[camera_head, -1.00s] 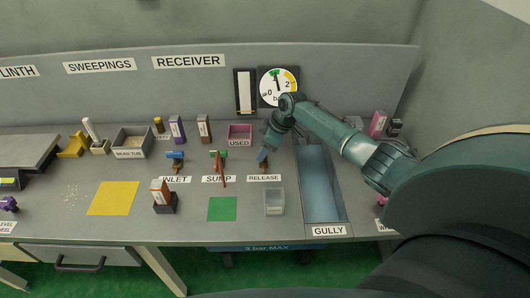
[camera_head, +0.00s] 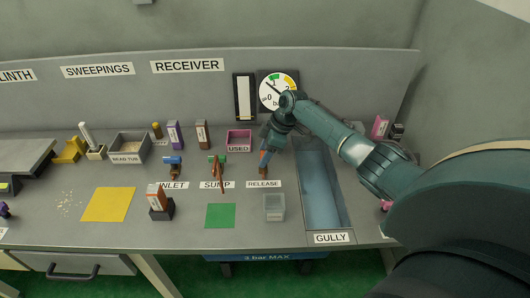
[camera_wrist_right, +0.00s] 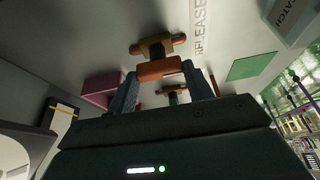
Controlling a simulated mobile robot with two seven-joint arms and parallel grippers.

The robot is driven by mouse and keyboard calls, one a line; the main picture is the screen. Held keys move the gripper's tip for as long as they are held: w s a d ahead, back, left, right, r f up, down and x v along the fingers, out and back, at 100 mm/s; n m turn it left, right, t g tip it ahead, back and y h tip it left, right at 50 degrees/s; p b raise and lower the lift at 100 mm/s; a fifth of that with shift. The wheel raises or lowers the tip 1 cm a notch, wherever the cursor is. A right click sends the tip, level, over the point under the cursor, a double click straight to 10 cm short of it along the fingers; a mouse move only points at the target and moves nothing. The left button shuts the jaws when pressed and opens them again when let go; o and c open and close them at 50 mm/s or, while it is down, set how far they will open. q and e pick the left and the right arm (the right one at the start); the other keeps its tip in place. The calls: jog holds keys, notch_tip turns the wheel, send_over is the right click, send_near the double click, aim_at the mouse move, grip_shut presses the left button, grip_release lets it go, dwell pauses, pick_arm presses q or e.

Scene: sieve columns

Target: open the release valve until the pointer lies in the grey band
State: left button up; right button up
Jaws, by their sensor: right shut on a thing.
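The release valve (camera_head: 263,169), brown-orange, stands behind its RELEASE label (camera_head: 264,184). My right gripper (camera_head: 267,148) reaches down onto it and hides its upper part. In the right wrist view, the orange valve handle (camera_wrist_right: 158,70) lies between the two blue-grey fingers, which are shut on it. The round gauge (camera_head: 284,97) on the back panel has a white face with green and yellow bands. Its dark pointer (camera_head: 272,87) points up and left, between 0 and 1. I cannot make out a grey band. My left gripper is not in view.
The inlet valve (camera_head: 174,164) and sump valve (camera_head: 217,168) stand to the left of the release valve. The pink USED bin (camera_head: 239,134) is behind, the clear catch box (camera_head: 274,213) in front, and the open gully (camera_head: 318,195) to the right.

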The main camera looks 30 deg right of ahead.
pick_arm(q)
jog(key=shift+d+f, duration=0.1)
pick_arm(e)
jog(key=o, duration=1)
jog(key=shift+d+r, duration=0.15)
jog(key=shift+r, duration=0.3)
pick_arm(q)
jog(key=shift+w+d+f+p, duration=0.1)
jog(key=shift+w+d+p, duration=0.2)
jog(key=shift+p, duration=0.5)
pick_arm(e)
jog(key=shift+v, duration=6.15)
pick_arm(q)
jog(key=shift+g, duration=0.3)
pick_arm(e)
jog(key=shift+r, duration=0.1)
